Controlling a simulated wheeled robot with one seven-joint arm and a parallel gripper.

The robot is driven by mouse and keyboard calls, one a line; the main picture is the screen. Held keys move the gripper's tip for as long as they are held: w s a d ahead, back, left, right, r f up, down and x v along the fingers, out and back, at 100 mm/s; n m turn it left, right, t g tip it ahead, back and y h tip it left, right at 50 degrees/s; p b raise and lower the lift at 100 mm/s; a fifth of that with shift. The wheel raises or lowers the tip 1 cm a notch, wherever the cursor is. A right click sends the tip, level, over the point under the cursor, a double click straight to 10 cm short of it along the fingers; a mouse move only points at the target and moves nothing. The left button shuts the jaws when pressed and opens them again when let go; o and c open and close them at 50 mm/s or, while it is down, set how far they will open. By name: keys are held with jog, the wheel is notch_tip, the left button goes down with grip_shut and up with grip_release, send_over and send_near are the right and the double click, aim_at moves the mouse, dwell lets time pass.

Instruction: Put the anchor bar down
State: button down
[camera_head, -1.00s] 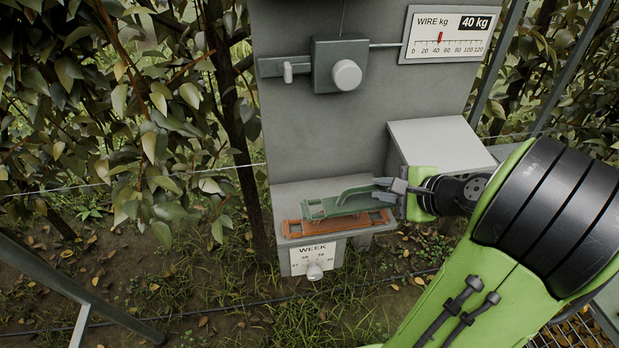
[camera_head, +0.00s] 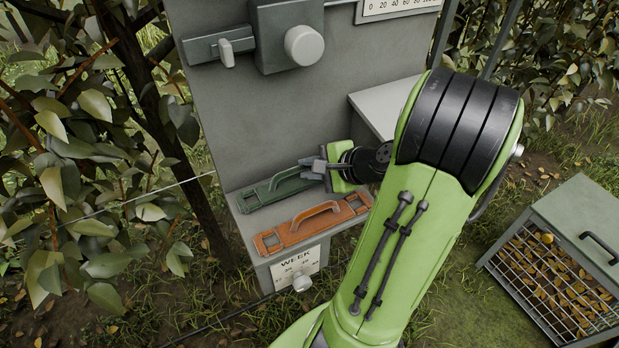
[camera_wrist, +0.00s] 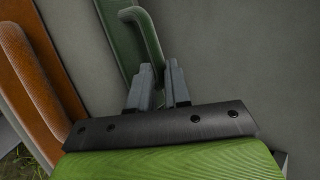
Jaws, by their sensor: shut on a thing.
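The green bar with an arched handle (camera_head: 268,192), the one in my grip, lies level at the back of the grey shelf (camera_head: 247,228), close to the upright panel. It looks down on the shelf or very nearly so; I cannot see a gap under it. My gripper (camera_head: 318,165) is shut on the right end of its handle. In the wrist view, the fingers (camera_wrist: 164,72) close around the green handle (camera_wrist: 150,45). A similar orange bar (camera_head: 322,224) lies in front of the green bar, apart from it, and also shows in the wrist view (camera_wrist: 38,85).
The grey panel (camera_head: 290,110) rises behind the shelf, with a knob (camera_head: 304,46) and a small lever (camera_head: 226,52). A WEEK dial (camera_head: 302,284) is on the shelf front. A pale box (camera_head: 384,106) stands at the right. A mesh crate (camera_head: 560,275) stands at far right.

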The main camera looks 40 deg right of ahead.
jog(key=shift+f, duration=0.65)
jog(key=shift+s+r, duration=0.1)
jog(key=c, duration=1.1)
grip_release()
jog(key=shift+o, duration=0.2)
jog(key=shift+r, duration=0.1)
